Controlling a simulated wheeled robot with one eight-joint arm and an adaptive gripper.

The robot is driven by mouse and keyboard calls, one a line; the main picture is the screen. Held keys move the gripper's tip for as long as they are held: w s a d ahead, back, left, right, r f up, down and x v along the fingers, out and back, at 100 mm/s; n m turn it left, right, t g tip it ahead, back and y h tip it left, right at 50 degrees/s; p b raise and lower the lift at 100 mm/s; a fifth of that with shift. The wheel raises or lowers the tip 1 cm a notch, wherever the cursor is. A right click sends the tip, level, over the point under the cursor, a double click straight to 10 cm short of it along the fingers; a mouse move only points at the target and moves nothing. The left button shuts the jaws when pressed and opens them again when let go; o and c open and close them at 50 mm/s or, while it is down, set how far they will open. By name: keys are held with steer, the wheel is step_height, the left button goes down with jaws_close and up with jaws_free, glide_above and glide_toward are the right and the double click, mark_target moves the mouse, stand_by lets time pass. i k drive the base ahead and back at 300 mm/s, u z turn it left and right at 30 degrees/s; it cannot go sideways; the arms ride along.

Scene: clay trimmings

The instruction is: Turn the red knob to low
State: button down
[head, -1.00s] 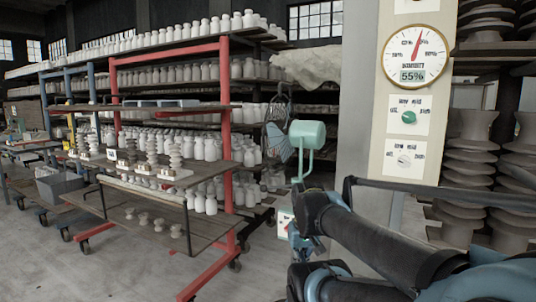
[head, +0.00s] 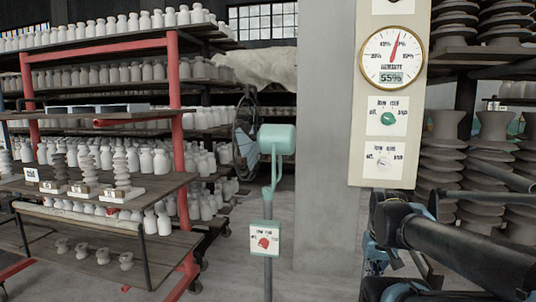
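The red knob (head: 264,242) sits on a small white panel (head: 264,231) fixed to the post of a green pedestal fan (head: 277,139), left of the pillar. Small lettering surrounds the knob; its pointer direction is too small to make out. My arm comes in from the lower right. My gripper (head: 378,262) seems to be at its dark and blue end, clearly right of the knob and not touching it. Its fingers are not distinct enough to show whether they are open.
A green knob (head: 387,118) and a white knob (head: 384,161) are on a board beneath a round gauge (head: 392,58), beside the grey pillar (head: 325,150). Racks with white jars (head: 90,75) fill the left. Stacked clay pieces (head: 495,140) stand right. Floor around the fan post is open.

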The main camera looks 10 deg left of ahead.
mark_target(264, 242)
steer(key=z, duration=2.3)
steer(key=k, duration=1.95)
steer(key=u, duration=1.9)
steer(key=i, duration=0.15)
steer(key=u, duration=0.35)
